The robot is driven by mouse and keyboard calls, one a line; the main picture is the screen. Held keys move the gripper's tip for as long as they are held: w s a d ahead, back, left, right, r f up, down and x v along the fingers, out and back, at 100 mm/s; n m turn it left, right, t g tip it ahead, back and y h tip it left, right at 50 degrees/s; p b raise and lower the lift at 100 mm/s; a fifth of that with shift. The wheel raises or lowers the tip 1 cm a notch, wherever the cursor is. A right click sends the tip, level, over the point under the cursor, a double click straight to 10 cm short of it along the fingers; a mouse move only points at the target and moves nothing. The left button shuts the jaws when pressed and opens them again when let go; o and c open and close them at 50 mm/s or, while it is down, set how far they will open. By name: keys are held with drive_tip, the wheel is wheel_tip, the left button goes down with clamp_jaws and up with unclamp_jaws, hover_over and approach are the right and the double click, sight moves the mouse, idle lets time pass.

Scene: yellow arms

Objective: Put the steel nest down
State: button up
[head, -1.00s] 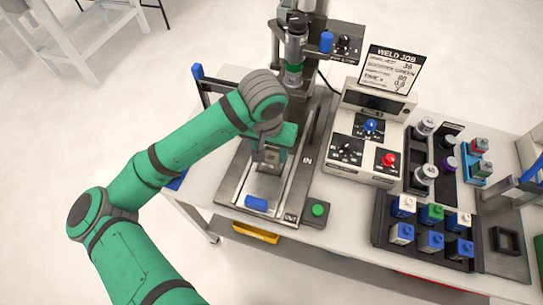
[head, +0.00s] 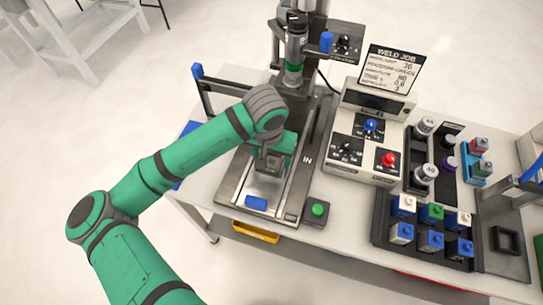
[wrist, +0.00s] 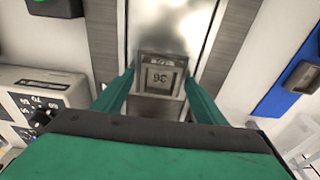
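The steel nest is a grey square block marked 36 (wrist: 160,78). In the wrist view it sits between the two green fingers of my gripper (wrist: 160,88), which are close against its sides. In the head view the nest (head: 271,163) is under my gripper (head: 272,152), over the shiny steel slide (head: 238,188) of the welder. The slide shows a reflection below the nest. I cannot tell whether its underside touches the slide. My gripper partly hides the nest.
A blue handle (head: 256,203) is at the slide's front end, and a green button box (head: 317,210) stands to its right. The welder head (head: 294,50) rises behind. The control box (head: 365,135) and a rack of coloured blocks (head: 425,232) are to the right.

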wheel_tip(320, 180, up, 12)
drive_tip(key=s, duration=0.1)
drive_tip(key=shift+s+a, duration=0.3)
drive_tip(key=shift+s, duration=0.05)
idle(0.7)
